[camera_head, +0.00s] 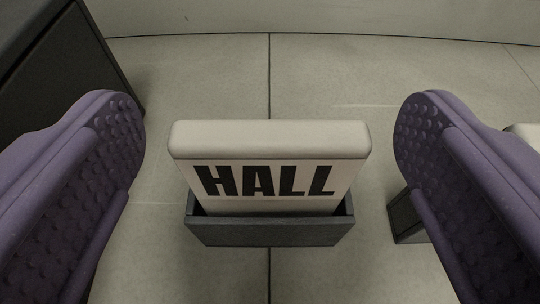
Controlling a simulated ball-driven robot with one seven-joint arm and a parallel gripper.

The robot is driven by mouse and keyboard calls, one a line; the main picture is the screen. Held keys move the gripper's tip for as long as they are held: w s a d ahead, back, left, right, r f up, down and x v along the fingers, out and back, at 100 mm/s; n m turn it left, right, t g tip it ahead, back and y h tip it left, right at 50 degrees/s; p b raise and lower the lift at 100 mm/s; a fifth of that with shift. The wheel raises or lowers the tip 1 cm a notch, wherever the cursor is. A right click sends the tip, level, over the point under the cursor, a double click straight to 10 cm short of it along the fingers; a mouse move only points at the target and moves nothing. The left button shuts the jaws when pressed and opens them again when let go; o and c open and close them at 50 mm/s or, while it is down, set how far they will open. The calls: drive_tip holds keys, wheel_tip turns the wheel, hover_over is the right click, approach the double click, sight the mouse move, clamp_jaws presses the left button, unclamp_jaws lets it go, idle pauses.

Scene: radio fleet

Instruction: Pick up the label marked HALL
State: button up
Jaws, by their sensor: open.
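The label marked HALL (268,180) is a pale block with black capital letters on its front face. It stands upright in a dark grey holder (268,232), with its lower part hidden inside. My gripper (268,140) is open, with one purple, studded finger on each side of the label. There is a clear gap between each finger and the label, and neither finger touches it.
A dark box-like piece of furniture (60,60) stands at the upper left. Another dark holder (407,218) is partly hidden behind the right finger, with a pale edge (526,135) at the far right. The tiled floor (320,80) behind the label is clear up to a pale wall.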

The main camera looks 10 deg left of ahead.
drive_tip(key=c, duration=1.1)
drive_tip(key=shift+r, duration=0.1)
drive_tip(key=shift+c, duration=0.2)
wheel_tip(320, 180, up, 10)
drive_tip(key=p, duration=0.4)
